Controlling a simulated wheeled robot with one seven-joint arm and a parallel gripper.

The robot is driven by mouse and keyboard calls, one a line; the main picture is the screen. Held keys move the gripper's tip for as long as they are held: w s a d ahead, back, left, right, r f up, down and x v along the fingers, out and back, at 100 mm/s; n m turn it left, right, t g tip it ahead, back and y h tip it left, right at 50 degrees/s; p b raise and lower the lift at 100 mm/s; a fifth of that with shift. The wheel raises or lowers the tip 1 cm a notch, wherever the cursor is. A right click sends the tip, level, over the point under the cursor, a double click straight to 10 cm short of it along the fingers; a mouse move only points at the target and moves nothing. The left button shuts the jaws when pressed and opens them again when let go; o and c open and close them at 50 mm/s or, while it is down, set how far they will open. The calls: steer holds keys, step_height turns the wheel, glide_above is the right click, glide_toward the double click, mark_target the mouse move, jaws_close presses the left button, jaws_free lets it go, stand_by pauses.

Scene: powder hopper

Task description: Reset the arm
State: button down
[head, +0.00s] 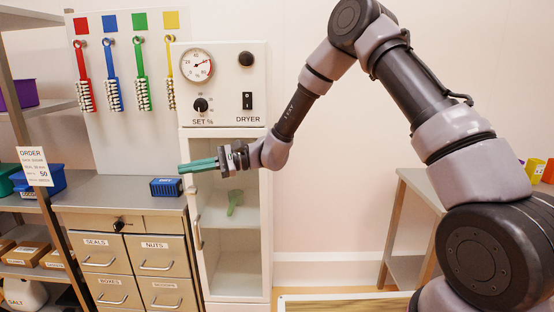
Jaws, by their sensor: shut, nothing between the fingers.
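My arm reaches from the right side of the head view up over the top and down to the middle. My gripper (186,168) is at its end, pointing left, with its two green fingers shut and empty. It hangs in the air in front of the dryer cabinet (266,220), below the dryer's control panel. The fingertips appear above the steel counter in the picture. I cannot tell the exact distance to the cabinet front.
A blue box (166,187) sits on the counter (115,188) beside the dryer. Colored brushes (112,80) hang on the panel behind. A green scoop-like item (235,200) is inside the dryer. A steel table (412,185) stands right. The wall space between is open.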

steer(key=s+d+r+n+t+h, duration=0.1)
steer(key=s+d+r+t+h, duration=0.3)
steer(key=d, duration=1.2)
steer(key=s+d+r+t+h, duration=0.4)
steer(key=d+r, duration=0.5)
steer(key=d, duration=0.7)
steer(key=s+d+r+n+t+h, duration=0.1)
steer(key=s+d+r+t+h, duration=0.2)
steer(key=d, duration=1.3)
steer(key=s+r+h, duration=0.3)
steer(key=shift+r+n+t, duration=0.2)
steer(key=shift+n+t, duration=0.1)
steer(key=shift+t, duration=0.1)
steer(key=shift+d, duration=0.1)
